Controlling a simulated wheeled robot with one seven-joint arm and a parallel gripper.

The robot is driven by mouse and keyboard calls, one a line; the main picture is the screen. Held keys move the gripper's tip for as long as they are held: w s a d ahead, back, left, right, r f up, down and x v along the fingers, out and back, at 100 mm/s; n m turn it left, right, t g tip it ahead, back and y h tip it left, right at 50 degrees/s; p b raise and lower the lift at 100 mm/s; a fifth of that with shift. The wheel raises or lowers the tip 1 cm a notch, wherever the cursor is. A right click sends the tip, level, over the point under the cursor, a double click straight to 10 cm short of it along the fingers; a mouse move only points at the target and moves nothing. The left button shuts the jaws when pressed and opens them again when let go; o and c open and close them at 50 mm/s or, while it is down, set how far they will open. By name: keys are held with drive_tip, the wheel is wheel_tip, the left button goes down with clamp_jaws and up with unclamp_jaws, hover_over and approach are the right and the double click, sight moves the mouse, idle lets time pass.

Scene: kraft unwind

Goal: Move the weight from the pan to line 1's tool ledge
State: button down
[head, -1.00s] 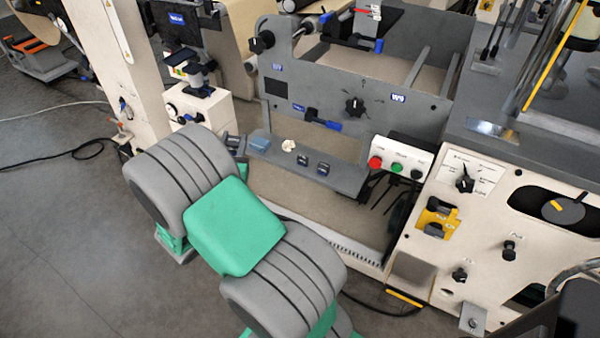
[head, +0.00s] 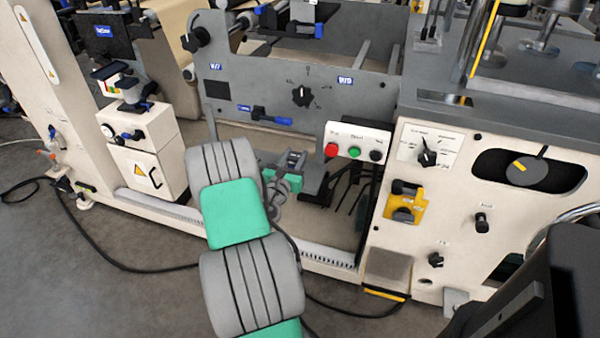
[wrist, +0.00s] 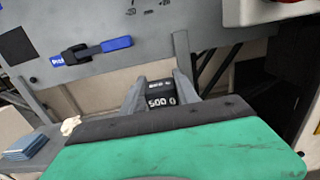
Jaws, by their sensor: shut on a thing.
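A dark block-shaped weight (wrist: 160,93) with white "500 g" lettering sits between the two grey fingers of my gripper (wrist: 159,82) in the wrist view. The fingers are shut on it. A grey ledge (wrist: 38,158) runs along the left of the wrist view, below the grey machine panel. In the head view my gripper (head: 291,162) is at the right part of this ledge (head: 314,174). The weight is hidden there behind my gripper and arm. I cannot tell whether the weight touches the ledge. I cannot make out the pan.
On the ledge lie a blue box (wrist: 22,146) and a crumpled pale scrap (wrist: 70,125). A blue-handled lever (wrist: 100,48) projects from the panel above. A white button box (head: 357,141) is to the right of my gripper. A white cabinet (head: 148,150) stands left.

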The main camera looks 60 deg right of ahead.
drive_tip(key=shift+s+d+f, duration=0.3)
drive_tip(key=shift+d+f, duration=0.1)
drive_tip(key=shift+f, duration=0.15)
drive_tip(key=shift+s+d+f, duration=0.25)
drive_tip(key=shift+d+f, duration=0.1)
drive_tip(key=shift+f, duration=0.15)
drive_tip(key=f, duration=0.1)
drive_tip(key=f+b, duration=0.2)
drive_tip(key=f, duration=0.1)
drive_tip(key=shift+s+d+f, duration=0.1)
drive_tip(key=shift+s+d, duration=0.1)
drive_tip(key=shift+d, duration=0.1)
drive_tip(key=c, duration=0.9)
unclamp_jaws()
drive_tip(key=shift+f, duration=0.1)
